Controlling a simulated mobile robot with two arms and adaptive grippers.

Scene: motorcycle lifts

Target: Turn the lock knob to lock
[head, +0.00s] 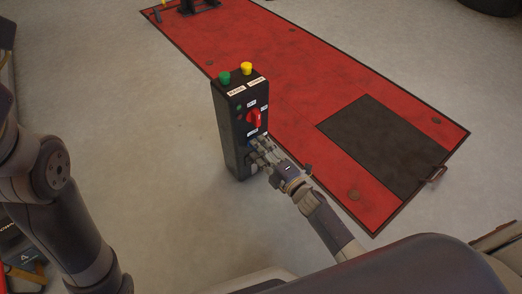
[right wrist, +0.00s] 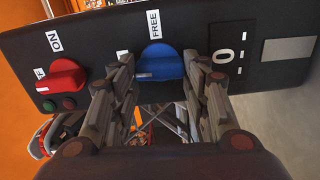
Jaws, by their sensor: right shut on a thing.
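The black control box (head: 228,125) stands upright on the floor in the head view. Its blue lock knob (right wrist: 157,60), with a FREE label (right wrist: 153,24) close by, shows in the right wrist view. My right gripper (head: 260,150) is at the lower front of the box in the head view. In the right wrist view its fingers are on both sides of the blue knob, shut on it. The other label by the knob is partly hidden by a finger. My left arm (head: 60,190) shows at the left; its gripper is out of view.
The box also has a red knob (head: 254,118), a green button (head: 224,77) and a yellow button (head: 247,68). A red lift platform (head: 300,70) lies behind and right of it. Grey floor (head: 150,130) left of the box is clear.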

